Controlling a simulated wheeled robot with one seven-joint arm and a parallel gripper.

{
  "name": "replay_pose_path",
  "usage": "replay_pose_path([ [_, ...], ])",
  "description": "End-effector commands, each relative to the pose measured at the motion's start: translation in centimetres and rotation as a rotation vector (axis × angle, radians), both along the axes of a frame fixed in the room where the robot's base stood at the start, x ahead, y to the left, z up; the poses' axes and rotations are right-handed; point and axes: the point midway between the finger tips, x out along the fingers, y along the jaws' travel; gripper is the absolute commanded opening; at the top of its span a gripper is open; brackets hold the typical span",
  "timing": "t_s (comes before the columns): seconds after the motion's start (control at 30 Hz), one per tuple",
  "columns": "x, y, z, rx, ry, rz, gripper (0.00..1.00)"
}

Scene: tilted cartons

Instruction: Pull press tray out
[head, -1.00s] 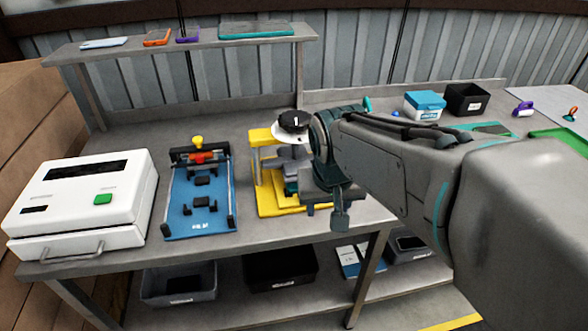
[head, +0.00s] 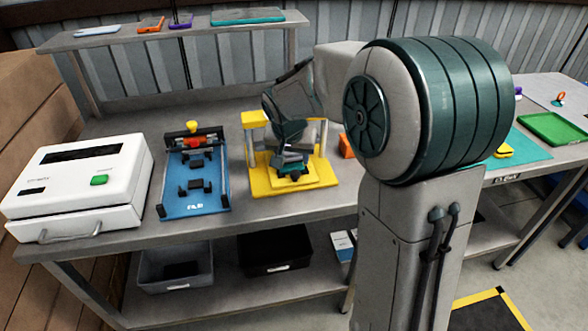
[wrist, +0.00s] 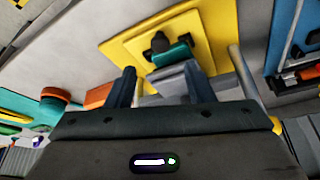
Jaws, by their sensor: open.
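The yellow press (head: 256,140) stands on the bench, with a yellow base and posts. Its press tray, a smaller yellow plate (head: 310,181), lies on the base and carries a dark fixture with a teal piece (head: 292,172). In the wrist view the yellow tray (wrist: 213,40) and the teal piece (wrist: 172,54) show just beyond my fingers. My gripper (wrist: 160,88) is open, its two dark fingers apart and pointing toward the teal piece, with grey parts between them. In the head view my wrist covers the upper press, and I cannot tell whether the fingers touch the tray.
A blue fixture (head: 194,205) stands left of the press, and a white machine (head: 75,190) with a green button is at far left. An orange block (head: 346,146) is close on the press's right. A shelf (head: 165,38) runs behind. Bins (head: 275,252) sit below.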

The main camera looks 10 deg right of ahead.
Motion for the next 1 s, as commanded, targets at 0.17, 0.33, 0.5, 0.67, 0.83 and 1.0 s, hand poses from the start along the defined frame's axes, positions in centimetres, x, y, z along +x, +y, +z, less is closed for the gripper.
replay_pose_path([
  [0.17,1.3,-0.4,-3.6,0.0,0.005,0.002,0.48],
  [0.33,2.2,-0.7,-5.9,0.0,0.003,0.004,0.48],
  [0.5,2.7,-0.9,-7.2,0.0,0.001,0.004,0.48],
  [0.67,2.8,-1.0,-7.5,-0.001,0.0,0.004,0.48],
  [0.83,2.8,-1.0,-7.5,-0.001,0.0,0.004,0.48],
  [1.0,2.8,-1.0,-7.5,-0.001,0.0,0.004,0.09],
])
